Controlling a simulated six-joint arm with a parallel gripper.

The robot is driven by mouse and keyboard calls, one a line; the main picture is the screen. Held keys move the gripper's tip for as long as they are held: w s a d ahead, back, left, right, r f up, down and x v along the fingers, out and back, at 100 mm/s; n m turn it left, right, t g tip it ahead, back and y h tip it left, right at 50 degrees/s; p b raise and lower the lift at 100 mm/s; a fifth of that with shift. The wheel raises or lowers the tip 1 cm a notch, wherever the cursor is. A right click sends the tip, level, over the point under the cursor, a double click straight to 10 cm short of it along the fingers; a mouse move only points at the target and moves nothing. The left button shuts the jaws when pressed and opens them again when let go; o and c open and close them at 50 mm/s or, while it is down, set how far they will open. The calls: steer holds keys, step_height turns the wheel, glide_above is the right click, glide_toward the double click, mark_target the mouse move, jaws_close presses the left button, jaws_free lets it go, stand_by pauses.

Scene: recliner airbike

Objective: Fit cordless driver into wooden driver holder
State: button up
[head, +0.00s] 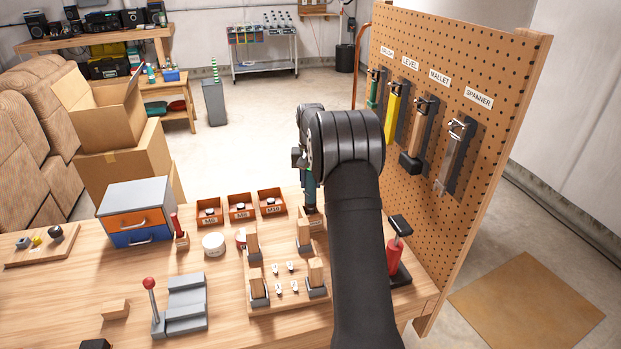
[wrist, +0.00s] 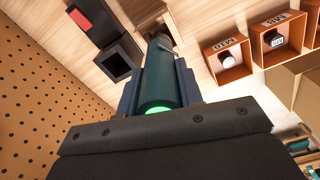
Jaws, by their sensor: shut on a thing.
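The cordless driver (head: 310,190) has a teal barrel and a dark lower end. It hangs roughly upright below my gripper (head: 309,178) at the back right of the bench. In the wrist view, the teal barrel (wrist: 166,85) lies between the two jaws of my gripper (wrist: 160,88), which is shut on it; a green glow shows at its near end. The wooden driver holder (head: 319,224) seems to be the small wooden block just below the driver, partly hidden by my arm. I cannot tell whether the driver's lower end is inside it or only above it.
Orange bins (head: 240,208) stand left of the driver. A wooden fixture with upright posts (head: 287,302) lies nearer. A red-handled tool on a black base (head: 396,258) stands right of my arm, before the pegboard (head: 480,65). A hollow black box (wrist: 120,60) shows beside the driver.

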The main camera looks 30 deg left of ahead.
mark_target(310, 189)
steer(key=shift+f, duration=2.05)
steer(key=o, duration=1.1)
steer(key=shift+f, duration=0.1)
step_height(310, 189, up, 18)
steer(key=shift+f, duration=0.25)
step_height(310, 189, down, 18)
steer(key=shift+r, duration=0.4)
steer(key=shift+r, duration=0.15)
